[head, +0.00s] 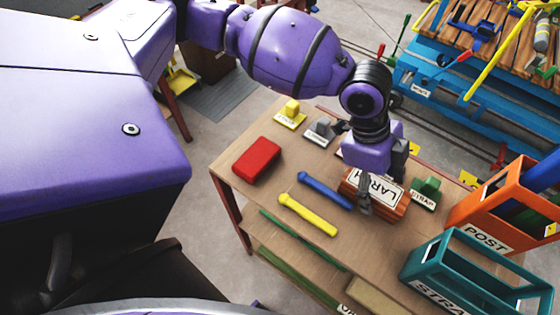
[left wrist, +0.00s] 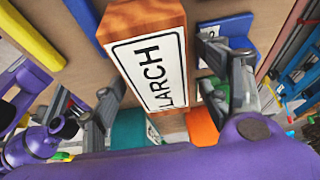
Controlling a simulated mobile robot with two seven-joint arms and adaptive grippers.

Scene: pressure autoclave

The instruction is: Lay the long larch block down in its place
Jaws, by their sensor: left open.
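The larch block (head: 399,207) is orange-brown wood with a white LARCH label. It appears to lie on the wooden table (head: 280,258), label facing up, partly hidden by my gripper. My left gripper (head: 384,178) is over it, one finger on each side. In the left wrist view the block (left wrist: 155,22) stands out between the spread fingers of the left gripper (left wrist: 163,72), with gaps visible beside it. I cannot tell whether either finger touches it. My right gripper is not in view.
A red block (head: 257,160), a yellow bar (head: 307,214) and a blue bar (head: 325,189) lie left of the block. A green piece (head: 427,188) sits to its right. An orange POST crate (head: 470,208) and a teal crate (head: 440,270) stand at the table's right.

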